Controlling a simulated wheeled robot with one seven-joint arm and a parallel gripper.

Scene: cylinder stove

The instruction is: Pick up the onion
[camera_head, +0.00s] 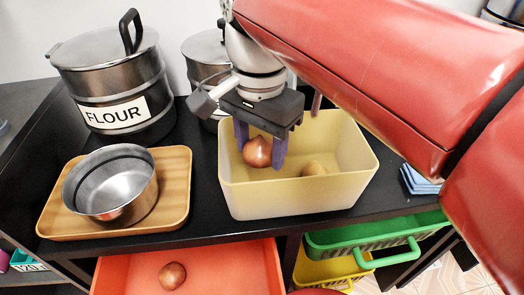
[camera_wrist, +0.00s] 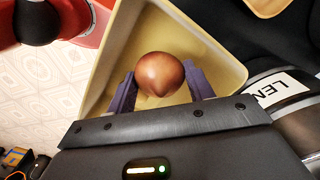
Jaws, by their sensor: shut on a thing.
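A reddish-brown onion (camera_head: 257,151) is between the two purple fingers of my gripper (camera_head: 260,146), at the left part of the pale yellow bin (camera_head: 285,197). In the wrist view the onion (camera_wrist: 159,73) sits between the fingertips of my gripper (camera_wrist: 160,84), with the bin (camera_wrist: 213,60) around and beyond it. My gripper is shut on the onion. It points down into the bin; whether the onion touches the bin floor cannot be told. Another onion (camera_head: 172,275) lies in the open orange drawer (camera_head: 230,268) below the counter.
A tan round item (camera_head: 314,168) lies in the bin. A metal pot (camera_head: 110,185) stands on a wooden tray (camera_head: 178,190) at left. A FLOUR canister (camera_head: 118,85) stands behind. A green basket (camera_head: 370,238) and blue stacked items (camera_head: 420,181) are at right.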

